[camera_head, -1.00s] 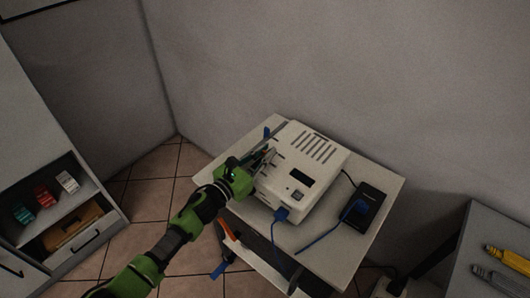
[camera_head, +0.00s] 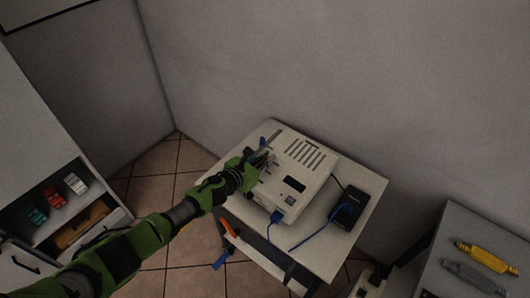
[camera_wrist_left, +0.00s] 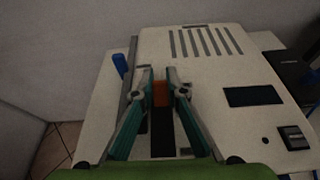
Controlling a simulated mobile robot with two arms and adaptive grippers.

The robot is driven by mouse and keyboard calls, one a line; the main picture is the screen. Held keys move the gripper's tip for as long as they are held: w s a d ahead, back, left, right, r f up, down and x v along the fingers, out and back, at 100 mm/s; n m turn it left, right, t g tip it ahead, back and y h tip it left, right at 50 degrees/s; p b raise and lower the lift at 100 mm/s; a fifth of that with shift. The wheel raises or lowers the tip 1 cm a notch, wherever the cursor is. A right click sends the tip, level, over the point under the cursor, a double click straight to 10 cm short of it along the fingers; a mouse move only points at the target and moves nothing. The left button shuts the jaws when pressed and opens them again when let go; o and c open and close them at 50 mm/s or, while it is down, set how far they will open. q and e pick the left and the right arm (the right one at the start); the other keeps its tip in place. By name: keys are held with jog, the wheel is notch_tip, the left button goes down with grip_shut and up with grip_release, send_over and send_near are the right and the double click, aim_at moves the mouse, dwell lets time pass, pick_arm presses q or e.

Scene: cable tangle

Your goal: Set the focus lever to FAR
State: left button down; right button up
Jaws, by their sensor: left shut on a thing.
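A white projector-like device (camera_head: 295,168) with slotted vents and a dark display window sits on a small white table (camera_head: 318,255). It also shows in the left wrist view (camera_wrist_left: 205,75). My left gripper (camera_head: 266,156) is over the device's left part. In the left wrist view its teal fingers (camera_wrist_left: 162,92) are closed around a small orange piece (camera_wrist_left: 161,94), which appears to be the focus lever, at the far end of a dark slot (camera_wrist_left: 162,130). The fingers cover its sides, and I cannot read any FAR marking. My right gripper is not in view.
A blue cable (camera_head: 276,217) plugs into the device's front. A black box (camera_head: 352,207) with a blue plug stands at the table's right. A grey cabinet (camera_head: 470,250) holds yellow and grey tools at the right. A shelf unit with small boxes stands left.

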pick_arm(q)
jog(key=shift+s+f, duration=0.1)
jog(key=c, duration=2)
grip_release()
jog(key=shift+s+a+r, duration=0.15)
jog(key=shift+a+r, duration=0.1)
jog(key=v, duration=1.1)
jog(key=shift+s, duration=0.25)
jog(key=shift+d, duration=0.1)
jog(key=shift+c, duration=0.4)
